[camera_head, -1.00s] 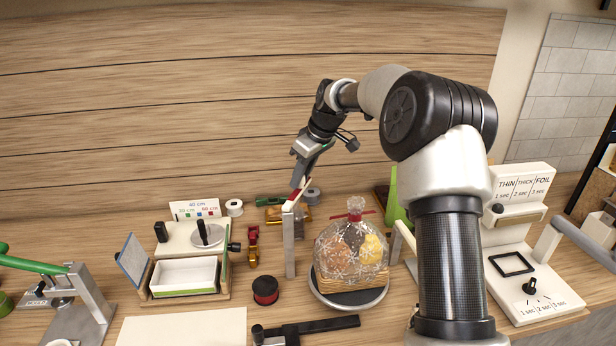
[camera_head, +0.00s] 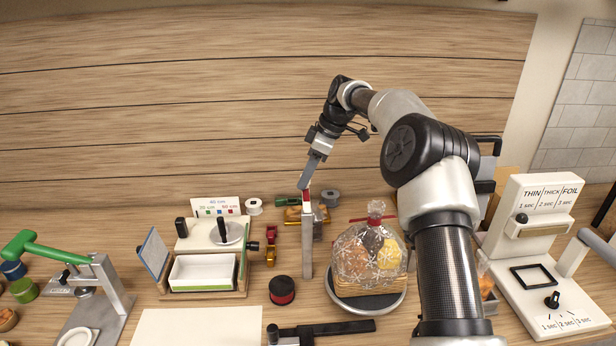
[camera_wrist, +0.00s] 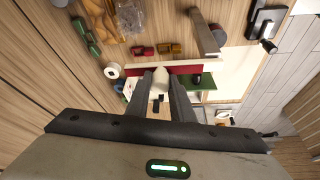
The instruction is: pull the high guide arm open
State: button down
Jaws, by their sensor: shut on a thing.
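The high guide arm (camera_head: 306,195) is a narrow bar with a red face, at the top of a tall pale upright post (camera_head: 307,247). In the head view it looks short, seen nearly end-on. In the wrist view the red bar (camera_wrist: 212,67) runs across in front of the fingers, near the post (camera_wrist: 204,34). My gripper (camera_head: 304,186) reaches down from behind the post. In the wrist view my gripper (camera_wrist: 161,82) is shut on a pale rounded knob (camera_wrist: 160,77) at the bar. The fingers partly hide the knob.
A wrapped gift basket (camera_head: 368,262) stands on a round dark turntable (camera_head: 368,305), right of the post. A red-and-black round pot (camera_head: 282,290) is close left. A white-tray station (camera_head: 206,271) stands further left, a sealer (camera_head: 537,235) at right. Ribbon spools (camera_head: 330,198) lie behind.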

jog(key=c, duration=1.5)
grip_release()
jog(key=shift+c, duration=0.2)
jog(key=shift+r, duration=0.1)
jog(key=v, duration=1.2)
